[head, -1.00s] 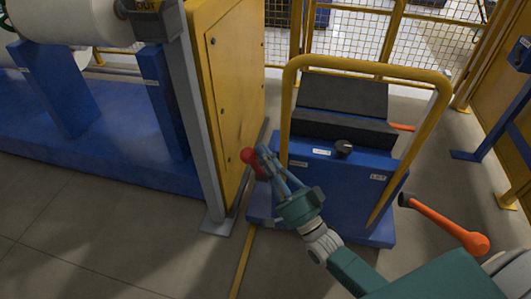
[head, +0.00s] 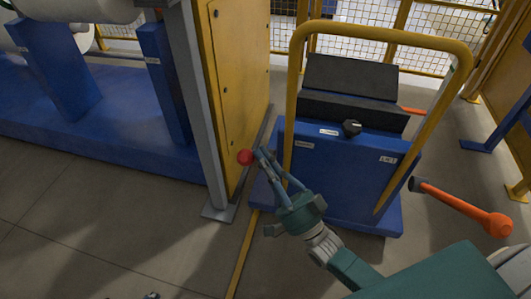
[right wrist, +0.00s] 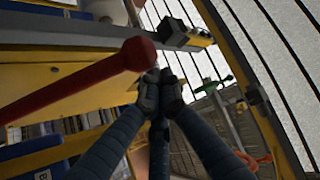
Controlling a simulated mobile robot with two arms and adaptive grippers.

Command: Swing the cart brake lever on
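The cart (head: 345,175) has a blue body, a black top and a yellow hoop handle. A lever with a red ball knob (head: 245,157) stands out at the cart's left side; its shaft is mostly hidden in the head view. My right gripper (head: 261,152) has its fingertips just right of the knob. In the right wrist view, the red lever (right wrist: 85,90) runs in from the left and its round end lies just beyond the fingertips (right wrist: 160,90). The fingertips look together, with the lever beside them rather than between them. Contact is unclear.
A yellow cabinet (head: 235,90) and grey post stand close left of the knob. An orange handle (head: 460,208) sticks out right of the cart. Yellow mesh fencing (head: 430,48) is behind. Open floor (head: 100,235) lies at the front left.

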